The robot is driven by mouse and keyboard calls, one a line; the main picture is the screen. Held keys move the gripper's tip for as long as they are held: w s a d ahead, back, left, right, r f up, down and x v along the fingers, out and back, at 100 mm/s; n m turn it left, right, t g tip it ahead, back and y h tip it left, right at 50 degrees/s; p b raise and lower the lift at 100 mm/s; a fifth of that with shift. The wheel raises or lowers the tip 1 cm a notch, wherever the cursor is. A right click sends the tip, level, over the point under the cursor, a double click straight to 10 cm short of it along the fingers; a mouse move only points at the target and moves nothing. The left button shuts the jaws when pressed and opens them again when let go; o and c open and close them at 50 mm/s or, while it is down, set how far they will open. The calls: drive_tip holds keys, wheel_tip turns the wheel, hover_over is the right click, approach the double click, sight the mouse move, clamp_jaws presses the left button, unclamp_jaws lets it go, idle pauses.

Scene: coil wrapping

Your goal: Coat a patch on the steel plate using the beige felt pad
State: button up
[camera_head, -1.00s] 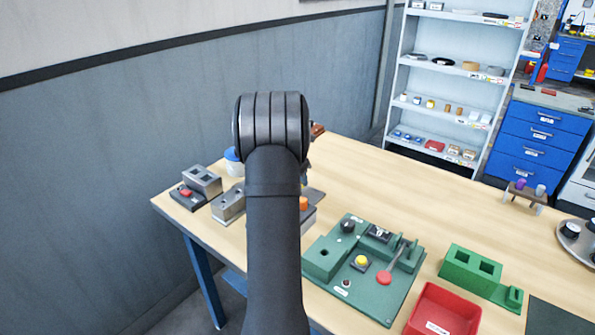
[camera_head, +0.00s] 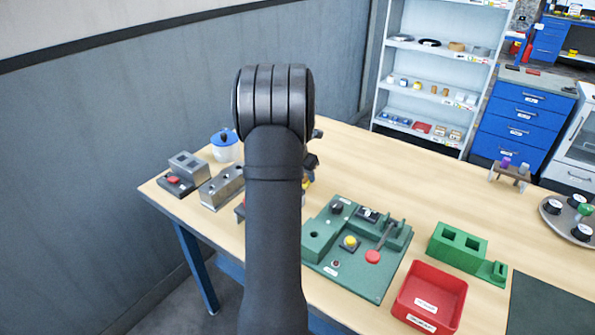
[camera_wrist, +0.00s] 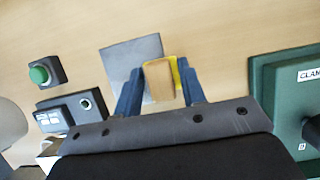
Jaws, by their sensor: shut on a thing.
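The beige felt pad (camera_wrist: 158,80) is between the two blue fingers of my gripper (camera_wrist: 160,82) in the wrist view, and the gripper is shut on it. The grey steel plate (camera_wrist: 124,58) lies flat on the table just beyond the fingers. The pad overlaps the plate's lower right part in this view; I cannot tell whether they touch. A yellow strip (camera_wrist: 177,72) shows between the pad and the right finger. In the head view my arm hides the pad and most of the plate area.
A green button box (camera_wrist: 45,72) and a dark device with a round hole (camera_wrist: 75,112) stand left of the plate. A green fixture board (camera_head: 357,247) is to the right, with a red tray (camera_head: 430,297) and green block (camera_head: 458,246) beyond it.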

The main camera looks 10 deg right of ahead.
drive_tip(key=shift+w+a, duration=2.7)
drive_tip(key=shift+w+d, duration=0.55)
drive_tip(key=shift+d, duration=0.1)
drive_tip(key=shift+s+d, duration=2.7)
drive_tip(key=shift+s, duration=0.05)
drive_tip(key=shift+w+a, duration=2.75)
wheel_tip(320, 180, up, 8)
